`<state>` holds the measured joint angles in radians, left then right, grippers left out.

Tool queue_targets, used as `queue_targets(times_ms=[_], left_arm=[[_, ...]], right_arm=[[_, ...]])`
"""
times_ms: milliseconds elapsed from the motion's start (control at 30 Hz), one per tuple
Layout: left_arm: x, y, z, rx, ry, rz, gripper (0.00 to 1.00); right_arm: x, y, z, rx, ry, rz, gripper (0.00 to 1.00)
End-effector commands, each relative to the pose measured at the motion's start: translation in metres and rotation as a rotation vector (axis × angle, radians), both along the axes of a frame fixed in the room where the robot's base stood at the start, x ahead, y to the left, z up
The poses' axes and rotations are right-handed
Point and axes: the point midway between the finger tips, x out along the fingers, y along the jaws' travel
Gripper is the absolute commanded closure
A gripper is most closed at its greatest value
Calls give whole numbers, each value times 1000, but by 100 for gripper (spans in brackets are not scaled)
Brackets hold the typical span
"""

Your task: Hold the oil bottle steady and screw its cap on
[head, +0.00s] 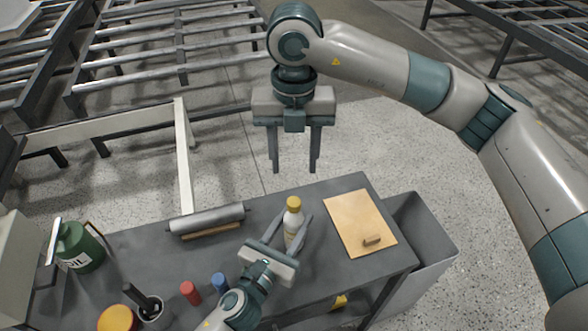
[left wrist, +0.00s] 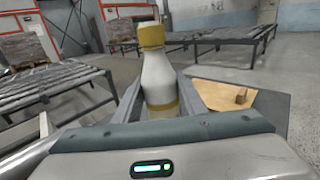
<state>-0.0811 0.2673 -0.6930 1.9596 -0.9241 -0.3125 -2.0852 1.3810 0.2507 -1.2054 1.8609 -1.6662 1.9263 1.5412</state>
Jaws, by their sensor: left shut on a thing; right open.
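The oil bottle (head: 293,223) is white with a yellow band low on its body, and it stands upright near the back edge of the grey table. Its yellow cap (head: 294,203) sits on top of the neck; in the left wrist view the cap (left wrist: 151,36) looks slightly tilted. I cannot tell how far it is threaded. My left gripper (head: 291,232) is shut on the bottle's body, one finger on each side. The bottle also fills the middle of the left wrist view (left wrist: 159,76). My right gripper (head: 294,168) is open and empty, fingers pointing down, above and behind the bottle.
A tan board (head: 358,215) with a small wooden block (head: 372,240) lies right of the bottle. A metal roller (head: 207,218) lies to its left. Red (head: 190,293) and blue (head: 219,282) cylinders stand in front. A green can marked OIL (head: 80,247) stands far left. A grey bin (head: 430,240) is beyond the right edge.

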Motion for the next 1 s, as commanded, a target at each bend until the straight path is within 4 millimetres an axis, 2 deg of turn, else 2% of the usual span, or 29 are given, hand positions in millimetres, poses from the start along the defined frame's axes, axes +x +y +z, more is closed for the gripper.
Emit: queue_targets(times_ms=[333, 367, 433, 467, 833, 1000], left_arm=[[0, 0, 0, 0, 0, 0, 100], [0, 0, 0, 0, 0, 0, 60], [0, 0, 0, 0, 0, 0, 44], [0, 0, 0, 0, 0, 0, 41], [-2, 1, 0, 0, 0, 0, 41], [-12, 6, -2, 2, 1, 0, 41]], right_arm=[[0, 0, 4, 0, 0, 1, 55], [0, 0, 4, 0, 0, 1, 55], [0, 0, 4, 0, 0, 1, 55], [0, 0, 4, 0, 0, 1, 55], [0, 0, 3, 0, 1, 1, 55], [0, 0, 1, 0, 1, 1, 55]])
